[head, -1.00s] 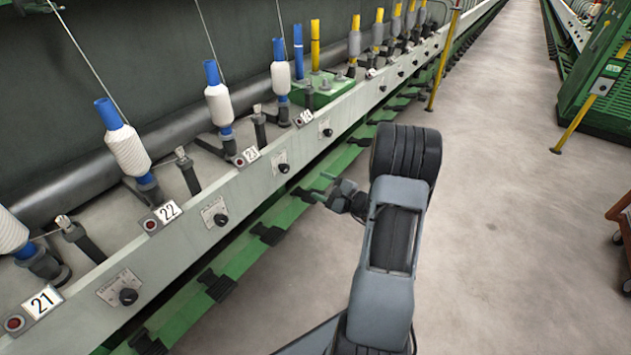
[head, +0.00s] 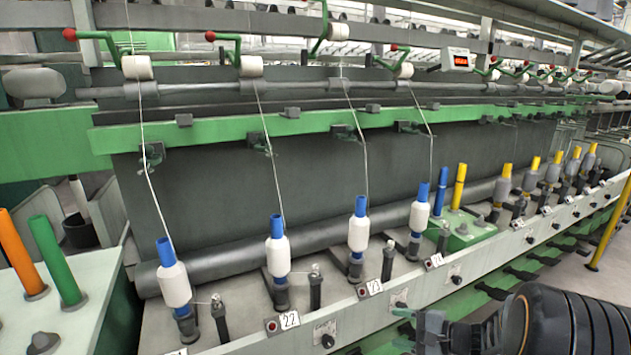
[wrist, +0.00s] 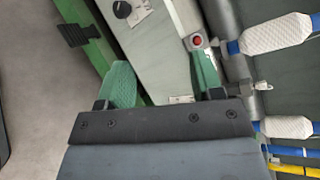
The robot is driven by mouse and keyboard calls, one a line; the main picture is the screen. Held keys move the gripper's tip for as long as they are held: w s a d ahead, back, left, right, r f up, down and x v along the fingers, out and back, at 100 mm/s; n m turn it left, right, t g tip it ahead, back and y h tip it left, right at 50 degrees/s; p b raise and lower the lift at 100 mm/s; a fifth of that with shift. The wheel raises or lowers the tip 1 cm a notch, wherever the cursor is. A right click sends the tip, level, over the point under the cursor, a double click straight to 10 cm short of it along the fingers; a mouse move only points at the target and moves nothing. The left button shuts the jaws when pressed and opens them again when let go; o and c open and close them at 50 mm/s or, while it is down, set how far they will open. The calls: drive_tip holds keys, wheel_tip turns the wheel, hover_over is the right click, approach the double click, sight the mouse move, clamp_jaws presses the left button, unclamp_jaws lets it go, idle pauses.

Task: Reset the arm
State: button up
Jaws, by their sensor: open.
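My gripper (wrist: 164,80) is open and empty in the wrist view. Its two green fingers stand apart over the grey front rail of the spinning frame (wrist: 155,55), but I cannot tell whether they touch it. In the head view my gripper (head: 408,328) shows only in part at the bottom right, low in front of the rail. White yarn bobbins on blue tubes stand behind the rail, such as this bobbin (head: 277,252) near the label 22. A bobbin (wrist: 275,34) also lies to the right of the fingers in the wrist view.
A bare blue tube (head: 440,192) and a yellow tube (head: 459,186) stand on a green block. An orange tube (head: 20,250) and a green tube (head: 55,260) stand at the left. Threads run up to overhead rollers. Open floor (head: 570,285) lies at the right.

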drive_tip(key=s+a+r+n+g+h+p, duration=0.25)
drive_tip(key=s+a+r+n+p, duration=0.2)
drive_tip(key=r, duration=0.35)
drive_tip(key=s+a+r+n+g+h+p, duration=0.2)
drive_tip(key=s+a+r+n+g+p, duration=0.1)
drive_tip(key=s+r+g+p, duration=0.25)
drive_tip(key=s+d+r+n+t+h+p, duration=0.1)
drive_tip(key=s+r+n+h+p, duration=0.1)
drive_tip(key=r+p, duration=0.3)
drive_tip(key=s+d+r+n+t+h+p, duration=0.2)
drive_tip(key=r+h+p, duration=0.3)
drive_tip(key=r, duration=0.6)
drive_tip(key=shift+s+r+n+t+p, duration=0.15)
drive_tip(key=shift+r+n+t+p, duration=0.25)
drive_tip(key=shift+n, duration=0.45)
drive_tip(key=shift+f+h, duration=0.15)
drive_tip(key=shift+h, duration=0.1)
